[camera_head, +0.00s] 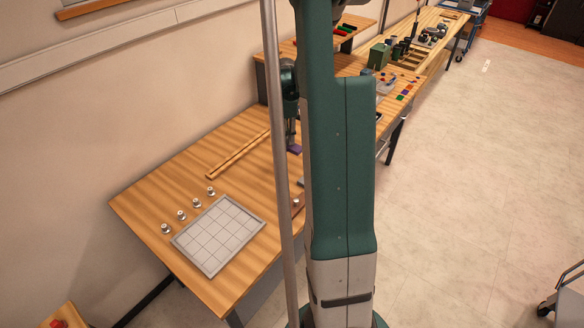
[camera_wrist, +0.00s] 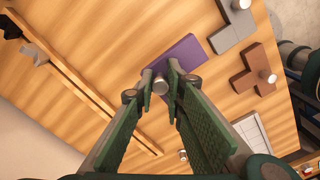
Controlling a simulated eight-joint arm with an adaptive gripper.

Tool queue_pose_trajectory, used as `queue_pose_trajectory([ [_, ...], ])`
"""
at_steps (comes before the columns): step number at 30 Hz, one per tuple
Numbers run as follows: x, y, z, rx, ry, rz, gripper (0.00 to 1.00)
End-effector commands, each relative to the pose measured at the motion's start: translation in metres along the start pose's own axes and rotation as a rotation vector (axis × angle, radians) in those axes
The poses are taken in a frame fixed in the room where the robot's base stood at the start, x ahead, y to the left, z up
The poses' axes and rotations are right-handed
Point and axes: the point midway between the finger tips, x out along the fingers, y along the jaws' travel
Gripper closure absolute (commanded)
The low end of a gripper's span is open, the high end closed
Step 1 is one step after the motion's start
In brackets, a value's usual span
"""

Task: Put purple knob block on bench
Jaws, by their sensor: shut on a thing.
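The purple knob block (camera_wrist: 180,56) is a flat purple piece with a silver knob, seen at the upper middle of the wrist view. My gripper (camera_wrist: 162,86) is shut on its knob, with a green finger on each side. In the head view the purple block (camera_head: 294,149) shows as a small patch beside my arm, which hides most of it and the fingers. The wooden bench (camera_head: 165,190) lies under it. I cannot tell whether the block touches the bench top or hangs just above it.
A grey block (camera_wrist: 234,27) and a brown block (camera_wrist: 251,70), both with silver knobs, lie right of the purple one. A gridded grey tray (camera_head: 218,235) and several silver knobs (camera_head: 182,215) are on the near bench. A wooden strip (camera_head: 237,155) runs behind.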

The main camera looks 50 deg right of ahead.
Motion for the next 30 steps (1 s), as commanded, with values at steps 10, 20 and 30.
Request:
queue_pose_trajectory([
  [10,-0.001,-0.005,0.019,0.013,0.0,0.0,1.0],
  [20,0.001,-0.004,0.019,0.013,0.0,0.0,1.0],
  [30,0.036,-0.004,0.019,0.013,0.0,0.0,1.0],
])
